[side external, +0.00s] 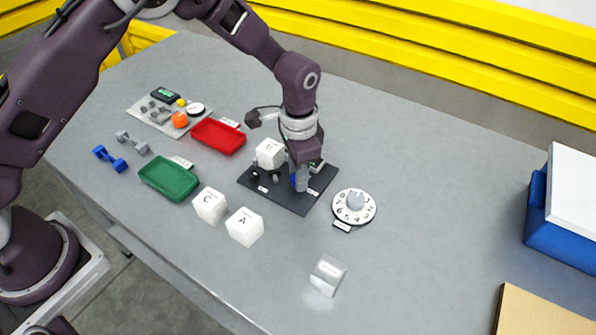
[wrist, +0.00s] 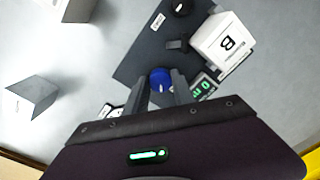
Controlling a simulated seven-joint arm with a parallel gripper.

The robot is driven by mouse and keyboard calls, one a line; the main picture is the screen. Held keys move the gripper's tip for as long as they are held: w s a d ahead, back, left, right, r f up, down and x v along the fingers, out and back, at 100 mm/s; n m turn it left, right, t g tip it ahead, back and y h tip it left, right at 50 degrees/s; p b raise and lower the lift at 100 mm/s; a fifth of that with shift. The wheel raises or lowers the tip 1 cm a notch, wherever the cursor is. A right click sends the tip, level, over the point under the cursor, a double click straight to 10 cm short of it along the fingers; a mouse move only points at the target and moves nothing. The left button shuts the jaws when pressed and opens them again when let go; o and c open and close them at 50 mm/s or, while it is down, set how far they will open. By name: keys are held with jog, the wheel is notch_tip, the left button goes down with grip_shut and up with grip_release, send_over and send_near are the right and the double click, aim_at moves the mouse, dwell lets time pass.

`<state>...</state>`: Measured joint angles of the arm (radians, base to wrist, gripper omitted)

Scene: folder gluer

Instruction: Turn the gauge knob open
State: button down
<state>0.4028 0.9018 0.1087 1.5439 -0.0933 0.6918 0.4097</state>
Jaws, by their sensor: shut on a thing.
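A dark panel (side external: 285,202) lies on the grey table and carries a blue knob (wrist: 160,77), small black controls and a small display with green digits (wrist: 203,88). My gripper (side external: 299,184) points down over the panel, and its fingers (wrist: 162,92) are on either side of the blue knob, shut on it. The fingers hide most of the knob in the side view; only a bit of blue shows. The knob's marking and turn angle are hard to read. A white block marked B (wrist: 224,42) sits beside the display.
A white numbered dial (side external: 355,206) stands right of the panel. White blocks C (side external: 210,205) and A (side external: 244,227) and a clear block (side external: 328,274) lie in front. Green (side external: 169,179) and red (side external: 218,136) trays are left. The table's right side has free room.

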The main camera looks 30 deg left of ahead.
jog(key=n, duration=0.4)
jog(key=shift+n, duration=0.3)
jog(key=n, duration=0.4)
jog(key=shift+n, duration=0.4)
jog(key=c, duration=1.1)
grip_release()
jog(key=shift+o, duration=0.2)
notch_tip(320, 180, up, 7)
jog(key=shift+w+d+f, duration=0.1)
jog(key=shift+d+f, duration=0.05)
jog(key=shift+f, duration=0.05)
jog(key=shift+r, duration=0.25)
